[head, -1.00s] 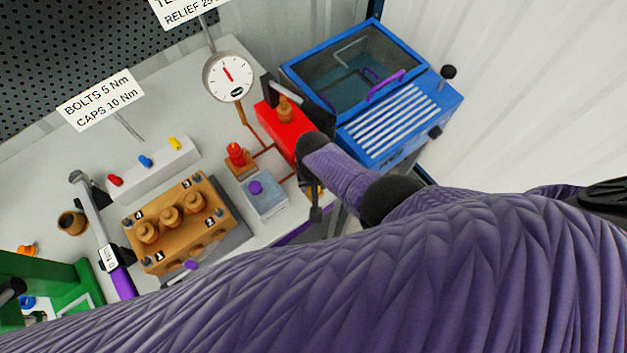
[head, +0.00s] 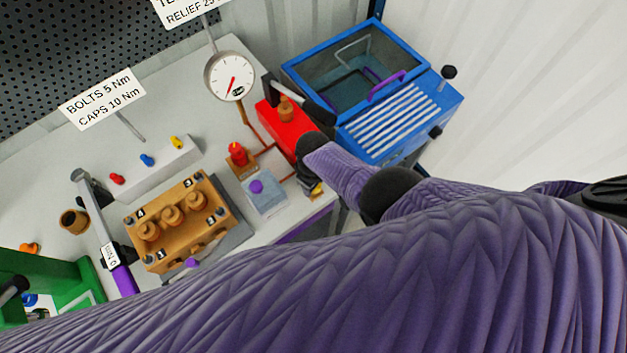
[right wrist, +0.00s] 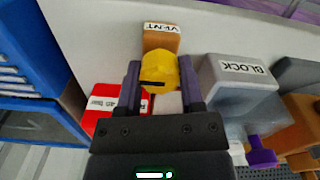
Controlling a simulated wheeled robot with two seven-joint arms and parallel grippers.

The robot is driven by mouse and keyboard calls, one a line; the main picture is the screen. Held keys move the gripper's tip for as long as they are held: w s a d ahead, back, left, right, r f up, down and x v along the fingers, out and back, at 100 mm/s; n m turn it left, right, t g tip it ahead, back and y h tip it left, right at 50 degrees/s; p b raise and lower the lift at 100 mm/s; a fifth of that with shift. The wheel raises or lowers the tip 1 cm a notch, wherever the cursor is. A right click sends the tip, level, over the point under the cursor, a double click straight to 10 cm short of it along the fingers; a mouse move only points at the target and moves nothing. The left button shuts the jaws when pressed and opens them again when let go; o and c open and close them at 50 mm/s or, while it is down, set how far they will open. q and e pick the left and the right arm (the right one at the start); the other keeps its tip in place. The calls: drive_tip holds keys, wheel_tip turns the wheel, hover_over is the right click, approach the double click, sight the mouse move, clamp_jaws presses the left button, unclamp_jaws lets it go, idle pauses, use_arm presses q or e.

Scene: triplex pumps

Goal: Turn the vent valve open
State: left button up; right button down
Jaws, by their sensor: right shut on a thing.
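The vent valve has a yellow knob (right wrist: 165,70) on a brass body (right wrist: 161,36) labelled VENT in the right wrist view. My right gripper (right wrist: 159,82) is shut on the knob, with one finger on each side. The knob carries a dark slot or line across its face. In the head view, my right gripper (head: 312,178) is at the bench's front edge beside the red pump box (head: 277,117), and little of the valve shows there. The pressure gauge (head: 230,76) has its red needle pointing down-left. My left gripper is not in view.
The BLOCK body (right wrist: 240,88) stands close right of the gripper in the right wrist view. A blue tank (head: 360,75) stands right of the red box in the head view. The brass pump head (head: 178,222) and torque wrench (head: 105,240) are at left. My arm covers the foreground.

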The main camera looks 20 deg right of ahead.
idle(0.4)
drive_tip(key=shift+c, duration=1.1)
unclamp_jaws()
wheel_tip(320, 180, up, 10)
drive_tip(key=p, duration=0.7)
drive_tip(key=shift+p, duration=0.35)
drive_tip(key=shift+f, duration=0.1)
